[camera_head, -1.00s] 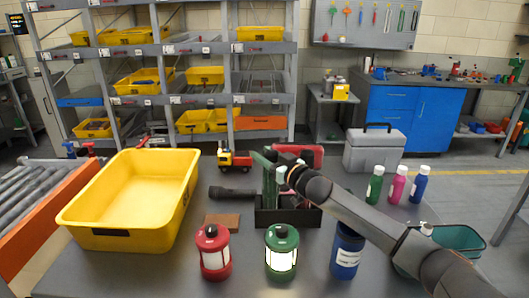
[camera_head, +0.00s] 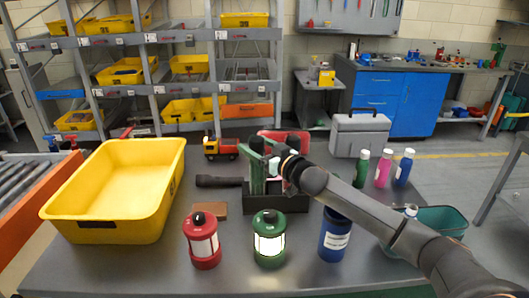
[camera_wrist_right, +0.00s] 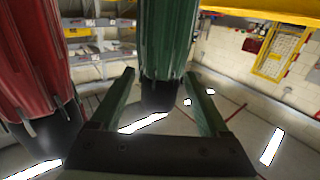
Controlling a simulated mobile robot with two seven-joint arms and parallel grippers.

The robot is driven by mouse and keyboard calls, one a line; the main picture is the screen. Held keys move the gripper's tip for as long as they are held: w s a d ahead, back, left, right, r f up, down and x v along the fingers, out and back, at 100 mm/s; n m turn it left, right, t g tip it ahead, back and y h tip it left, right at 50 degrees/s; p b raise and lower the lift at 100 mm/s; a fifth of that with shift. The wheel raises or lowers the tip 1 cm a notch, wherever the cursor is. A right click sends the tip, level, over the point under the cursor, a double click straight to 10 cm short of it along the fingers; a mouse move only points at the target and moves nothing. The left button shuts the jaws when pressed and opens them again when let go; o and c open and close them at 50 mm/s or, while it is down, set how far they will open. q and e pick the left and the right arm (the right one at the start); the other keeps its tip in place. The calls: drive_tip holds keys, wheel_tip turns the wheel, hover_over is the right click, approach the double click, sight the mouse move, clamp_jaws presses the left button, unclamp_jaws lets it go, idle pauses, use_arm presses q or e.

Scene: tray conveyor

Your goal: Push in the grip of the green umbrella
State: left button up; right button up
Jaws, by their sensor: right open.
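The green umbrella (camera_head: 257,180) stands upright in a black holder (camera_head: 290,203) on the table, its dark grip end at the top. In the right wrist view, the green umbrella (camera_wrist_right: 168,40) has its black grip end between the two green fingers of my right gripper (camera_wrist_right: 160,105). The fingers are apart, with a gap on each side of the grip. In the head view, my right gripper (camera_head: 270,166) is at the umbrella's upper part and partly hides it. A red umbrella (camera_wrist_right: 32,60) shows at the left of the wrist view. My left gripper is out of view.
A yellow bin (camera_head: 100,222) fills the table's left. A grey toolbox (camera_head: 360,137) stands behind, right.

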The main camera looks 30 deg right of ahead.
sight(262, 149)
drive_tip(key=shift+s+d+b, duration=0.2)
drive_tip(key=shift+s+b, duration=0.15)
drive_tip(key=shift+s, duration=2.15)
